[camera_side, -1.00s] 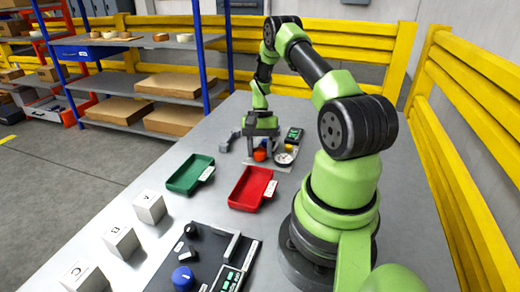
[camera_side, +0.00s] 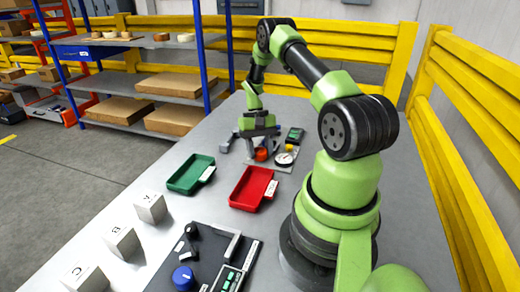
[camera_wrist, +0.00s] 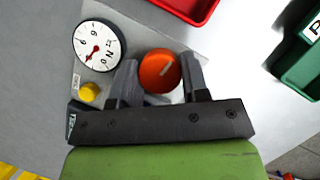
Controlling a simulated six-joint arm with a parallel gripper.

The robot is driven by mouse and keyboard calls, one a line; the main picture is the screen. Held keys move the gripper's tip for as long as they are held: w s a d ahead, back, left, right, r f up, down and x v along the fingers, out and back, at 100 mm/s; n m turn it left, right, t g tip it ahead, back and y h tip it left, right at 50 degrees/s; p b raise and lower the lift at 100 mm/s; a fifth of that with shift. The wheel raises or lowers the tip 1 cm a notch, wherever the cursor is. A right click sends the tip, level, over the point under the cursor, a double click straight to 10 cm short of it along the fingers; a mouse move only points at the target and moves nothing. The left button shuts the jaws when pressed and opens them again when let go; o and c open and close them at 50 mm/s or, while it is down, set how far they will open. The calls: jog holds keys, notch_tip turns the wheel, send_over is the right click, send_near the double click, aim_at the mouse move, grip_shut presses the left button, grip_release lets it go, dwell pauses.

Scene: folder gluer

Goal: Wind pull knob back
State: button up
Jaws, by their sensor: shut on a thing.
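A dark device with a display (camera_side: 295,135) stands just behind the plate. A red tray (camera_side: 252,188) and a green tray (camera_side: 190,174) lie nearer. White lettered blocks (camera_side: 150,207) and a dark panel with a blue knob (camera_side: 183,277) are in front.

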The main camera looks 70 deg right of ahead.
jog(key=o, duration=0.6)
jog(key=shift+o, duration=0.2)
jog(key=v, duration=1)
